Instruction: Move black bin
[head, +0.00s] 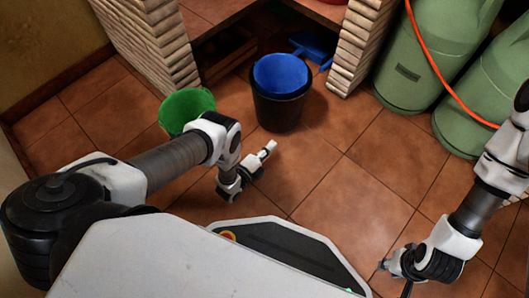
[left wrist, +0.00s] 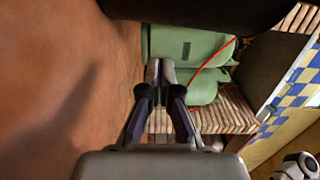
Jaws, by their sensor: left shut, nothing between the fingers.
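The black bin (head: 278,112) stands upright on the tiled floor at the opening under the counter. A blue bucket (head: 281,75) sits inside its top. My left gripper (head: 270,147) is shut and empty, low over the floor just in front of the bin and apart from it. In the left wrist view its fingertips (left wrist: 159,70) are together. A dark rounded surface, likely the bin (left wrist: 195,10), fills the top of that view. My right gripper (head: 385,266) is low over the floor at the lower right, away from the bin; its finger opening is unclear.
A green bucket (head: 186,106) stands left of the bin, behind my left forearm. Brick counter pillars (head: 155,45) flank the opening, with a blue dustpan-like item (head: 313,46) inside. Green gas cylinders (head: 425,55) with an orange hose stand right. The floor right of centre is clear.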

